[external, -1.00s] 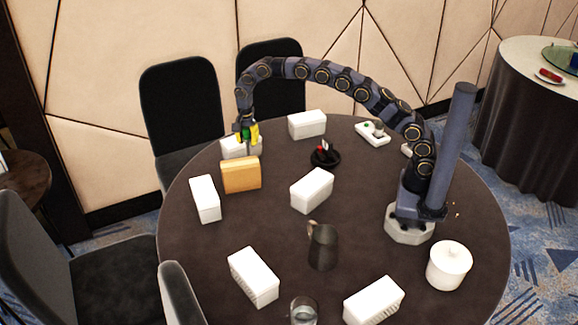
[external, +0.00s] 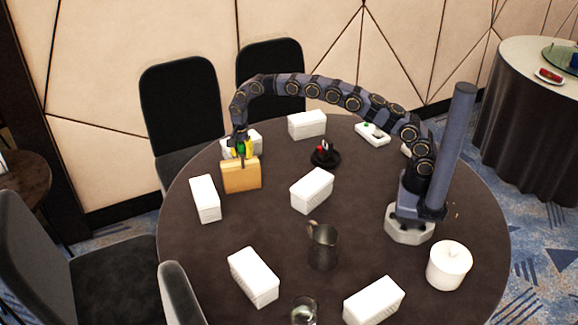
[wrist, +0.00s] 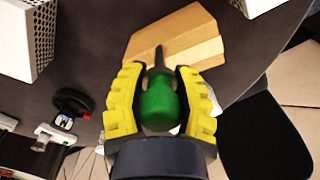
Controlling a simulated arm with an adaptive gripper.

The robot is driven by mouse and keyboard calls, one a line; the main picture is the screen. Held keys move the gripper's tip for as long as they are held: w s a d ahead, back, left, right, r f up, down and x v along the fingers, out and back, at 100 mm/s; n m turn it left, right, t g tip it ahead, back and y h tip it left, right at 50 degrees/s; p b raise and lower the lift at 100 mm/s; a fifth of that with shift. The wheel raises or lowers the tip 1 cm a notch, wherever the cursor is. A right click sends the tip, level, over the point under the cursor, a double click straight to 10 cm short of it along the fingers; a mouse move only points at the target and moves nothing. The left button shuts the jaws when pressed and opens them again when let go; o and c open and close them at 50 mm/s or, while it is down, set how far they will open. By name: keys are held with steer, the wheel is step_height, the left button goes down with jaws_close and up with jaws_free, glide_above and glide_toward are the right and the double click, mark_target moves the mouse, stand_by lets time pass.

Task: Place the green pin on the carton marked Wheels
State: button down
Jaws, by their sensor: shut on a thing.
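My gripper (external: 242,150) has yellow fingers and is shut on the green pin (wrist: 159,103). In the wrist view, the pin's rounded green body sits between the fingers (wrist: 158,85), and a dark thin end points away from them. In the external view, the green pin (external: 240,147) shows small between the fingers, just above or behind the tan block (external: 240,176). Whether they touch is unclear. White cartons stand around the table, among them one behind my gripper (external: 256,139), one at the left (external: 205,199) and one mid-table (external: 312,189). I cannot read any carton's marking.
A dark round stand (external: 325,157) with a small red and white thing, a white switch-like item (external: 373,134), a dark jug (external: 323,246), a lidded white pot (external: 449,265) and a glass (external: 304,311) stand on the dark round table (external: 200,262). Its left-centre is bare.

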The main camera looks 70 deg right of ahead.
steer(key=c, duration=0.8)
jaws_free()
steer(key=shift+o, duration=0.2)
step_height(320, 180, up, 12)
steer(key=shift+f, duration=0.2)
steer(key=shift+r, duration=0.35)
